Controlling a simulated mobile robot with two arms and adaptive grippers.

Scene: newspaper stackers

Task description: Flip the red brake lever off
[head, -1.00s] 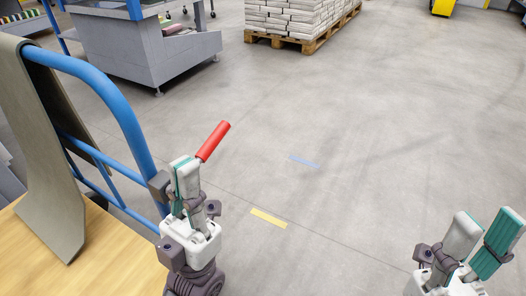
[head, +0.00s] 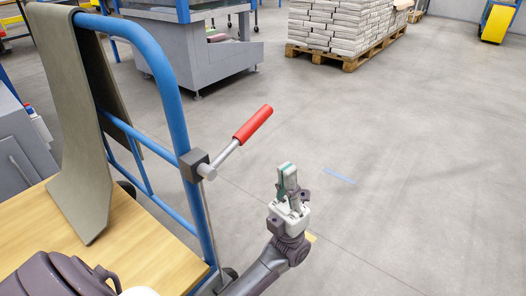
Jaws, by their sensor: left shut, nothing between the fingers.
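The red brake lever (head: 253,124) has a red grip on a metal rod. It rises up and to the right from a dark bracket (head: 195,165) on the blue trolley frame (head: 174,95). My left gripper (head: 287,172) is right of and below the red grip, over the floor. Its fingers are together and hold nothing. It looks apart from the lever, with a visible gap between them. My right gripper is out of view.
The trolley has a wooden deck (head: 150,255) and a grey-green sheet (head: 75,130) draped over its rail. A grey machine (head: 185,55) and a pallet (head: 345,58) of stacked paper bundles stand behind. The floor to the right is clear.

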